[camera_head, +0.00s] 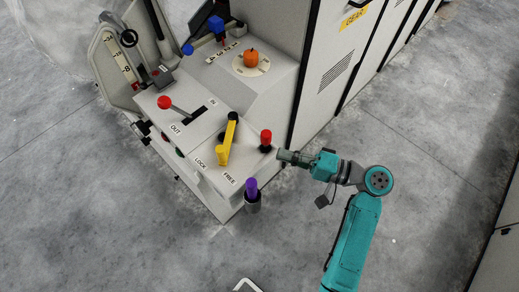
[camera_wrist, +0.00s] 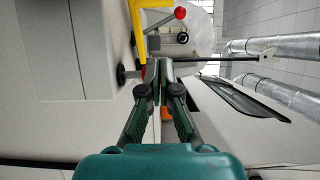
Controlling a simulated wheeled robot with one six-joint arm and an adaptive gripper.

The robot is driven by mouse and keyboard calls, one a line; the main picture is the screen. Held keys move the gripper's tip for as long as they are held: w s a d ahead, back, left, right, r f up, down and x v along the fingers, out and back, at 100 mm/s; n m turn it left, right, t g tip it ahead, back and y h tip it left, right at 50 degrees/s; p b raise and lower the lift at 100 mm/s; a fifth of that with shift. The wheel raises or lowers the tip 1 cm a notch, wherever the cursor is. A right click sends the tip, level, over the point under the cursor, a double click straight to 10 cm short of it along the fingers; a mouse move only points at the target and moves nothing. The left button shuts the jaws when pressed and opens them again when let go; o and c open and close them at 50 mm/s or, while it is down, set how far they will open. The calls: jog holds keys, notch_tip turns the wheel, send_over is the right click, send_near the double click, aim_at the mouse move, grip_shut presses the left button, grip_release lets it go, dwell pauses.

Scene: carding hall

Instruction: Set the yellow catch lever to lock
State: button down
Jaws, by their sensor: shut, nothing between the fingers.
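The yellow catch lever (camera_head: 228,138) stands on the front panel of the grey machine, between the LOCK label (camera_head: 201,163) at its left and the FREE label (camera_head: 229,178) at its right. The lever also shows at the top of the wrist view (camera_wrist: 139,20). My gripper (camera_head: 282,156) is shut and empty, to the right of the lever and just beside the red-knobbed lever. In the wrist view its fingers (camera_wrist: 160,68) meet at the centre.
A purple-topped post (camera_head: 251,190) is in front. Another red-knobbed lever (camera_head: 164,103) sits by IN and OUT. An orange pumpkin-like knob (camera_head: 250,57) is behind. Tall cabinets (camera_head: 345,60) rise at the right. Floor in front is open.

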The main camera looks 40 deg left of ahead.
jog(key=x, duration=0.9)
jog(key=shift+s, duration=0.1)
jog(key=s, duration=0.1)
jog(key=s+a, duration=0.1)
jog(key=shift+s+a, duration=0.25)
jog(key=shift+s, duration=0.15)
jog(key=shift+s+a, duration=0.2)
jog(key=shift+s, duration=0.25)
jog(key=shift+s+a, duration=0.1)
jog(key=shift+s+a, duration=0.6)
